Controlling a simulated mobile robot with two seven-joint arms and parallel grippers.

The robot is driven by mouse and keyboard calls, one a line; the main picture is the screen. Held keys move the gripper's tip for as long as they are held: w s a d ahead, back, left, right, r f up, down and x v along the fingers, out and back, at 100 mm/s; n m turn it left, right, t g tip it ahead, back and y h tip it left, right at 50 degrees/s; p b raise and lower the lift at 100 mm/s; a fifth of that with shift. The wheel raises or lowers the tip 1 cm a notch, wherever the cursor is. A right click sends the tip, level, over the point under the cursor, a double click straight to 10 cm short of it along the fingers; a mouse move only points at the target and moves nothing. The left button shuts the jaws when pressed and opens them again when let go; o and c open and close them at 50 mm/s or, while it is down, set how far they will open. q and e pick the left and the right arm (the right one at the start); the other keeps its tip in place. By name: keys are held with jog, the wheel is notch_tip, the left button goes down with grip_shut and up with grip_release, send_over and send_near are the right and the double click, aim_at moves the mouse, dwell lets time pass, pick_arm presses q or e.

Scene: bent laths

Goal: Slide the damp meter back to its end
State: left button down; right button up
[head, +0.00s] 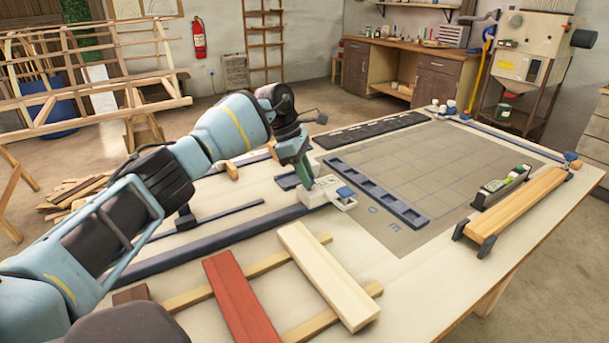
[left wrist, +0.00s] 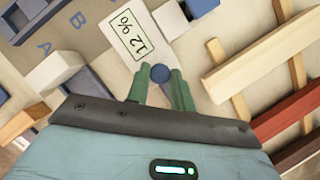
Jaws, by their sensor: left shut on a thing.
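The damp meter (head: 327,192) is a pale block with a blue part at its right side, standing at the right end of the long dark blue rail (head: 215,243). A round dark knob (left wrist: 160,73) sits between the green fingers of my left gripper (left wrist: 160,82). In the head view my left gripper (head: 307,182) reaches down onto the meter from the left and is shut on the knob. The fingers hide part of the meter. My right gripper is not in view.
A slotted blue strip (head: 375,190) lies right of the meter on the grey gridded mat (head: 440,155). A pale board (head: 325,272) and a red board (head: 240,297) lie across wooden strips in front. A wooden lath (head: 515,205) and a green-windowed device (head: 500,186) stand at right.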

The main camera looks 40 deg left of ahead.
pick_arm(q)
jog(key=shift+w+d+r, duration=0.1)
jog(key=shift+w+r, duration=0.1)
jog(key=shift+r, duration=0.05)
jog(key=c, duration=1.6)
grip_release()
jog(key=o, duration=0.4)
jog(key=shift+w+d+f, duration=0.1)
jog(key=shift+w+f, duration=0.05)
jog(key=shift+c, duration=0.2)
jog(key=v, duration=0.8)
